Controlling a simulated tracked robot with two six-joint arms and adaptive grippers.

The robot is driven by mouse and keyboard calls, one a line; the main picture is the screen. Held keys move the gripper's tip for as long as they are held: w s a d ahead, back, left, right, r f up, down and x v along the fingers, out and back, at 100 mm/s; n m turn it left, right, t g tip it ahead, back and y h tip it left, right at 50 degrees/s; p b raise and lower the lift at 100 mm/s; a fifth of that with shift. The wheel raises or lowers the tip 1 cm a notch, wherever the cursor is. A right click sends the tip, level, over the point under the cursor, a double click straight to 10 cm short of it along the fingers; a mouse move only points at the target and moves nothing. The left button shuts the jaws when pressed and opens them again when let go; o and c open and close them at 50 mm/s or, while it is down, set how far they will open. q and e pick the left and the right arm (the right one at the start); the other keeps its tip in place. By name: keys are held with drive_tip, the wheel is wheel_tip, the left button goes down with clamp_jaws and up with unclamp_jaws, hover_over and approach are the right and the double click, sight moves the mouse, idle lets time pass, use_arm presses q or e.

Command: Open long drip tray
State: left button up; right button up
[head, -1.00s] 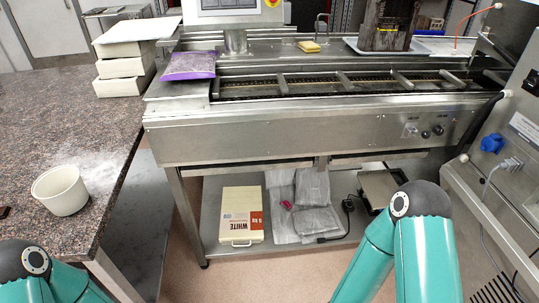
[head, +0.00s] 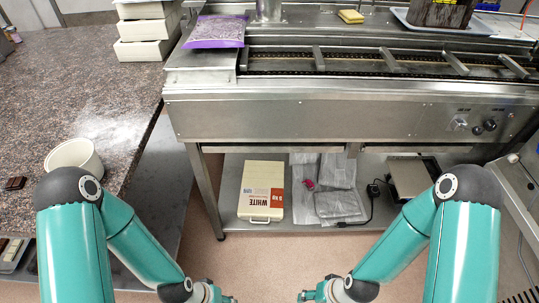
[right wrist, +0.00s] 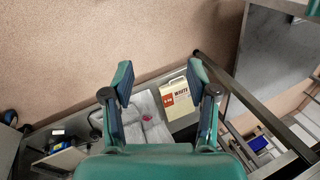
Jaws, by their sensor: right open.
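Under the front of the steel conveyor machine (head: 330,115), a long thin metal edge (head: 270,149) runs along the left and middle. It looks like the front of the long drip tray, pushed in. A shorter edge (head: 415,148) lies to its right. My left gripper (head: 222,298) is at the bottom edge of the head view, mostly cut off, its jaws unclear. My right gripper (head: 308,295) is just right of it, also low and apart from the machine. In the right wrist view its two fingers (right wrist: 160,76) are spread with nothing between them.
The lower shelf (head: 233,190) holds a white box (head: 262,190), plastic bags (head: 337,204) and a small scale (head: 412,180). A granite counter (head: 70,100) with a white tub (head: 75,158) stands left. The floor before the machine is clear.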

drive_tip(key=w+f+m+t+b, duration=0.1)
drive_tip(key=w+f+t+b, duration=0.1)
drive_tip(key=w+f+b, duration=0.3)
drive_tip(key=m+t+h+b, duration=0.4)
drive_tip(key=m+t+b, duration=1.1)
drive_tip(key=b, duration=0.7)
approach(273, 150)
drive_tip(key=w, duration=0.8)
drive_tip(key=shift+w, duration=0.1)
